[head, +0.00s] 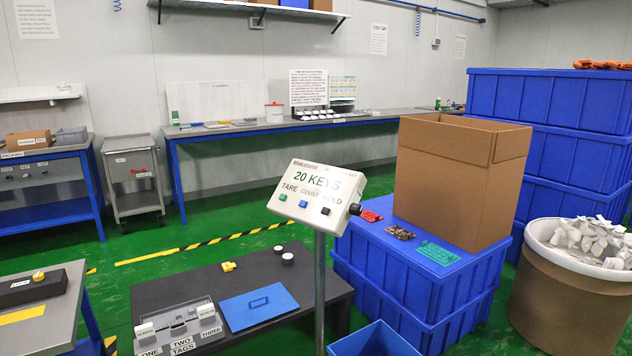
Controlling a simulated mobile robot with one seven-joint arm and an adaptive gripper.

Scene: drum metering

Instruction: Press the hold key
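The scale indicator (312,187) is a pale box tilted on a grey post (319,285) in the middle of the head view. Its display reads "20 KEYS". Below the words TARE, COUNT and HOLD sit a green key, a blue key and a black key. The black hold key (326,211) is at the right, under HOLD, and nothing covers it. I cannot tell whether it is pressed in. A small dark round part (355,209) shows at the box's right edge. My gripper is not in view.
A dark low platform (180,283) with a blue plate (259,307) stands at the front left. Blue crates (395,285) carry an open cardboard box (455,180) right of the post. A drum (560,305) of pale pieces is at far right. Green floor is free behind.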

